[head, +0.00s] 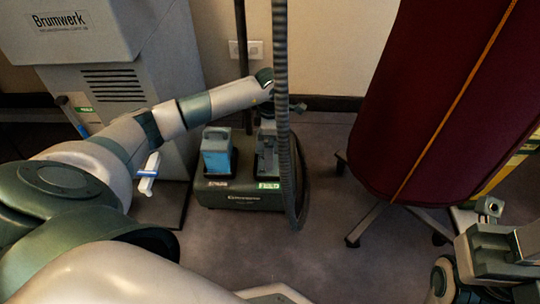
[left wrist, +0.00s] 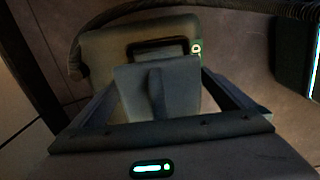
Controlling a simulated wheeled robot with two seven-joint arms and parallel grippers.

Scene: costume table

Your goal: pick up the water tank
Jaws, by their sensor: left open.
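A green-grey machine base (head: 242,200) stands on the floor in the middle of the head view. A blue tank with a grey handled top (head: 218,152) sits upright on its left side. The base (left wrist: 105,45) shows beyond. Part of my right gripper (head: 490,225) shows at the lower right.
A ribbed hose (head: 281,80) hangs in front of the base's right side. A grey cabinet (head: 140,110) stands behind to the left, with a white and blue item (head: 149,173) before it. A dark red covered form (head: 440,90) on wheeled legs stands right. Floor in front is clear.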

